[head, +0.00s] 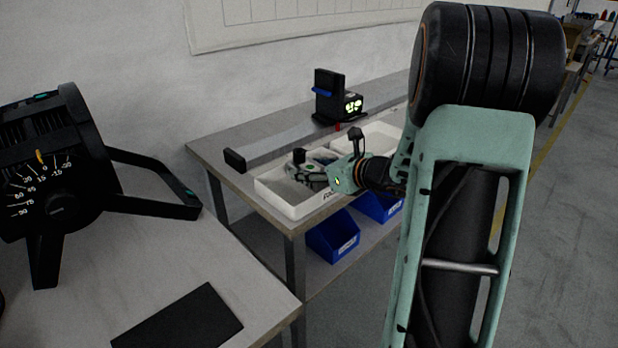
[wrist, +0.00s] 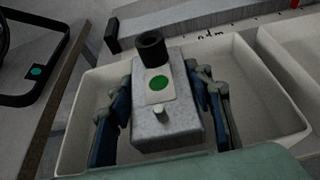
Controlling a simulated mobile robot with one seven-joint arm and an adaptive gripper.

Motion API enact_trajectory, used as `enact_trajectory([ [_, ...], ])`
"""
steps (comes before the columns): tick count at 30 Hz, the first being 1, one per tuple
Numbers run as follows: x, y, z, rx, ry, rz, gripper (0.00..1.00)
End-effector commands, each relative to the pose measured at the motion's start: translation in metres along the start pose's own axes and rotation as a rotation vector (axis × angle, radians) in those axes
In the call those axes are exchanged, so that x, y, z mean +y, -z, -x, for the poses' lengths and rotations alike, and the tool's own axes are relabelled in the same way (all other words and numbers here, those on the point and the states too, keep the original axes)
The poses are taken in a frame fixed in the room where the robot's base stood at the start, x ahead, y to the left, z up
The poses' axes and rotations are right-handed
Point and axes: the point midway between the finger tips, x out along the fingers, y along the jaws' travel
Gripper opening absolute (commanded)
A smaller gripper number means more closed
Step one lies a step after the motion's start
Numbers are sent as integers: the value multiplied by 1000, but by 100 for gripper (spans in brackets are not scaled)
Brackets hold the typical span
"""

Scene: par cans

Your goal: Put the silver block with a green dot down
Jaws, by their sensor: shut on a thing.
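The silver block with a green dot (wrist: 178,122) is held between the two fingers of my gripper (wrist: 165,110) in the wrist view. It has a round green dot on a pale label, a black ring at its far end and a small metal knob near me. The block is above a white tray (wrist: 72,125); whether it touches the tray floor cannot be told. In the head view my gripper (head: 312,172) is over the white tray (head: 290,205), and the block is mostly hidden or too small to make out.
A second white tray section (head: 378,133) lies to the right. A black device with a green display (head: 352,104) stands behind on the metal bench. A small black block (head: 234,160) sits left of the tray. Blue bins (head: 335,237) are below. A black lamp (head: 55,170) stands on the near table.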

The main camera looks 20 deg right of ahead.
Motion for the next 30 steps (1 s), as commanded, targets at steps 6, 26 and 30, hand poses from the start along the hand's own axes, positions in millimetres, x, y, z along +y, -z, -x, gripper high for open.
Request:
enact_trajectory([
  [6, 0, 12, -6, -5, 0, 2, 3],
  [26, 1, 17, -7, 0, -1, 0, 65],
  [30, 1, 13, -6, 0, -1, 0, 65],
])
